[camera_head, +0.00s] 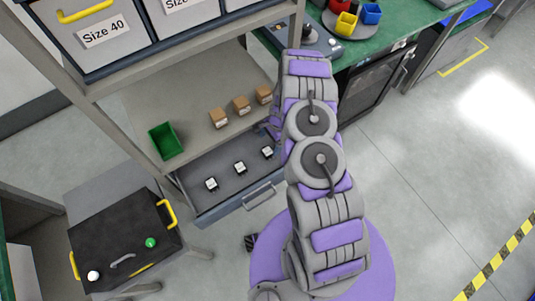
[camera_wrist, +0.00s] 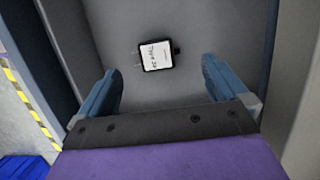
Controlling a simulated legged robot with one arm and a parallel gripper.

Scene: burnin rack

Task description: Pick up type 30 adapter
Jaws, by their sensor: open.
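In the wrist view an adapter (camera_wrist: 156,55), a small black block with a white label that seems to read "Type 30", lies on a grey floor. My gripper (camera_wrist: 158,76) is open and empty. Its two blue fingers stand apart on either side of the view, and the adapter shows between and beyond their tips, not touched. In the head view three adapters lie in a row in the open drawer (camera_head: 226,199): left (camera_head: 211,184), middle (camera_head: 239,168) and right (camera_head: 267,152). Their labels are too small to read there. My arm hides most of my gripper in the head view.
Above the drawer, a shelf holds a green bin (camera_head: 165,141) and three brown boxes (camera_head: 241,105). Grey bins marked "Size 40" (camera_head: 103,35) stand higher up. A black case (camera_head: 125,240) with yellow handles is at lower left. Drawer walls flank my gripper in the wrist view.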

